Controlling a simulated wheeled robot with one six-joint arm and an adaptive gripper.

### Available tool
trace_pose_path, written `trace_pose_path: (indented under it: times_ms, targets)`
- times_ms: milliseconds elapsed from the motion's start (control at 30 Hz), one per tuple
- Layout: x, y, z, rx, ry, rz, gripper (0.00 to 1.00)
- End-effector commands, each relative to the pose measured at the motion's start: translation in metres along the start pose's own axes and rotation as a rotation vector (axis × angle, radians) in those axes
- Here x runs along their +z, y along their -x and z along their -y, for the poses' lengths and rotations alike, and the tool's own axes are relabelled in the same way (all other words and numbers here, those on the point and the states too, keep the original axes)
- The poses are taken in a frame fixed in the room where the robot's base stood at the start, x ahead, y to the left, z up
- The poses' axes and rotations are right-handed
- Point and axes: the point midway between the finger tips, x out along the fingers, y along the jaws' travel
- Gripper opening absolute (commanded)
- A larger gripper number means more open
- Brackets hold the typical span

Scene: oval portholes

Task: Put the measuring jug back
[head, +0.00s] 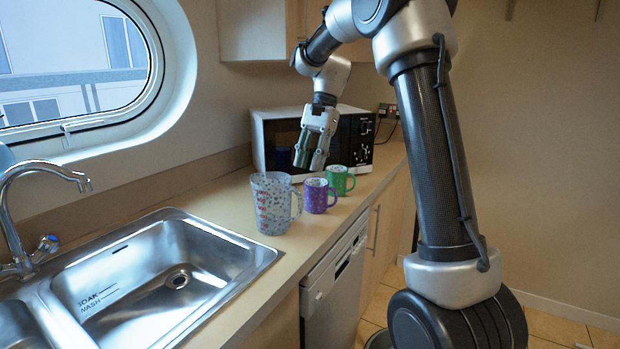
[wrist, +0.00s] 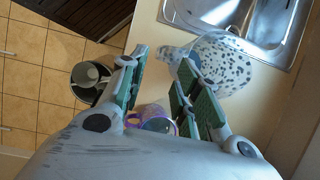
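The measuring jug (head: 272,206) is clear with dark speckles and red markings. It stands upright on the counter beside the sink, its handle toward the right. In the wrist view the jug (wrist: 226,66) is at upper right, with its handle near the right finger. My gripper (head: 312,160) is open and empty, pointing down above and behind the jug, near the mugs. In the wrist view my gripper (wrist: 161,58) shows a gap between its green-padded fingers. I cannot tell whether a finger touches the jug.
A purple mug (head: 317,196) stands right of the jug, close to its handle. A green mug (head: 341,180) is just beyond. A microwave (head: 360,142) stands behind. The sink (head: 160,275) is at left. A dark container (wrist: 90,80) is on the tiled floor.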

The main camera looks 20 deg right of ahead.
Motion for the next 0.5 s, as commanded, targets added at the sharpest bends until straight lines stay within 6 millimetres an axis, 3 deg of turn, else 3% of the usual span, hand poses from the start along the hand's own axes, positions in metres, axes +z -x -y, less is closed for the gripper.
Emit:
trace_pose_path:
  times_ms: [167, 267, 367, 500]
  targets:
    - [0.003, 0.007, -0.003, -0.004, 0.01, -0.009, 0.32]
    - [0.017, 0.014, -0.019, -0.014, 0.063, -0.049, 0.32]
    - [0.04, 0.025, -0.051, -0.029, 0.173, -0.131, 0.32]
    - [0.077, 0.028, -0.114, -0.037, 0.384, -0.287, 0.32]
